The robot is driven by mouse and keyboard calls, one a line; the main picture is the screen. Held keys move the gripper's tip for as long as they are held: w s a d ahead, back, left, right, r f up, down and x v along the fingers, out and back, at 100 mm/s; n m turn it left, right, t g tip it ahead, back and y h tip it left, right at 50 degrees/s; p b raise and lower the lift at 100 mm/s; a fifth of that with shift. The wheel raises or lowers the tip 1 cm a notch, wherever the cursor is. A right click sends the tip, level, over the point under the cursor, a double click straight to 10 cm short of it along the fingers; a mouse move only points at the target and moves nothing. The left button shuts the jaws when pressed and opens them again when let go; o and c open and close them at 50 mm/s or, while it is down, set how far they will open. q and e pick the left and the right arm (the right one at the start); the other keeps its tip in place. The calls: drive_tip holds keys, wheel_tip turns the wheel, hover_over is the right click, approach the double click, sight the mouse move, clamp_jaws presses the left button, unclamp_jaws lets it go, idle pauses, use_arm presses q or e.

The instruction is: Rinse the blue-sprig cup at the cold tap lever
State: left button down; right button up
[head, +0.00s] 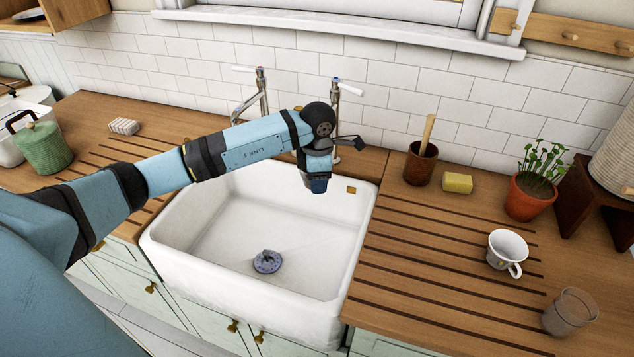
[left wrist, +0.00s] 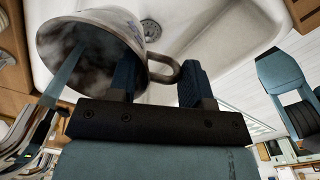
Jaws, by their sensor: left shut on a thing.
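My left gripper (head: 318,184) hangs over the back right of the sink, in front of the right tap (head: 336,100). In the left wrist view the fingers (left wrist: 160,84) are shut on the handle of a pale cup (left wrist: 98,60) with faint blue marks on its outside. The cup is tilted in that view, its mouth towards the lower left. A bluish streak that looks like running water (left wrist: 68,72) enters the mouth, and the inside looks misty. In the head view my arm and gripper hide the cup. The right tap's lever (head: 350,88) is white-tipped. My right gripper is out of view.
The white sink (head: 215,225) has a drain strainer (head: 267,262). A left tap (head: 262,90) stands at the back. On the right counter are a brush pot (head: 420,165), sponge (head: 457,183), potted plant (head: 528,195), white cup (head: 505,248) and glass (head: 570,312).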

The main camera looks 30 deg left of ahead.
use_arm(q)
drive_tip(key=shift+w+d, duration=0.1)
idle(0.5)
drive_tip(key=shift+w+d, duration=0.2)
drive_tip(key=shift+d, duration=0.25)
drive_tip(key=shift+a, duration=0.15)
drive_tip(key=shift+s+a+b, duration=0.25)
drive_tip(key=shift+a+b, duration=0.05)
drive_tip(key=shift+a, duration=0.1)
drive_tip(key=shift+d, duration=0.1)
drive_tip(key=shift+w+d, duration=0.25)
drive_tip(key=shift+d, duration=0.15)
drive_tip(key=shift+s, duration=0.1)
